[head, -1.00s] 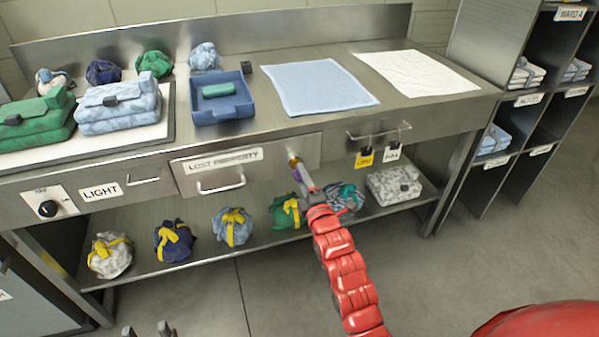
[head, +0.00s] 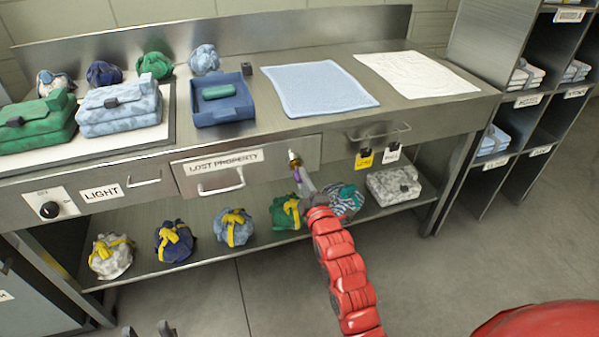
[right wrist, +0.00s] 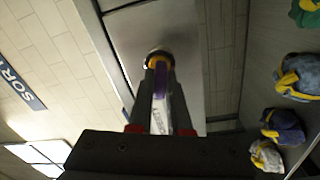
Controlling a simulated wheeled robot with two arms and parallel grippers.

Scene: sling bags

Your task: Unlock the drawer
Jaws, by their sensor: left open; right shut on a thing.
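The grey drawer labelled LOST PROPERTY (head: 205,182) is closed in the bench front, with a bar handle (head: 221,183). My right gripper (head: 300,178) is at the right end of its front, shut on a small key-like thing with a gold end (head: 294,160) and a purple-and-white tag. In the right wrist view the tag (right wrist: 160,108) lies between the fingers (right wrist: 160,90), and the gold end (right wrist: 158,59) meets a round fitting on the metal front. I cannot tell how deep it sits. My left gripper (head: 148,330) is open and empty at the bottom edge, low in front of the bench.
A second drawer (head: 340,150) with yellow and white tags is to the right. Several tied bundles (head: 235,228) and a grey patterned pack (head: 394,184) lie on the lower shelf. A blue tray (head: 222,112) and cloths (head: 318,90) are on the bench. Floor in front is clear.

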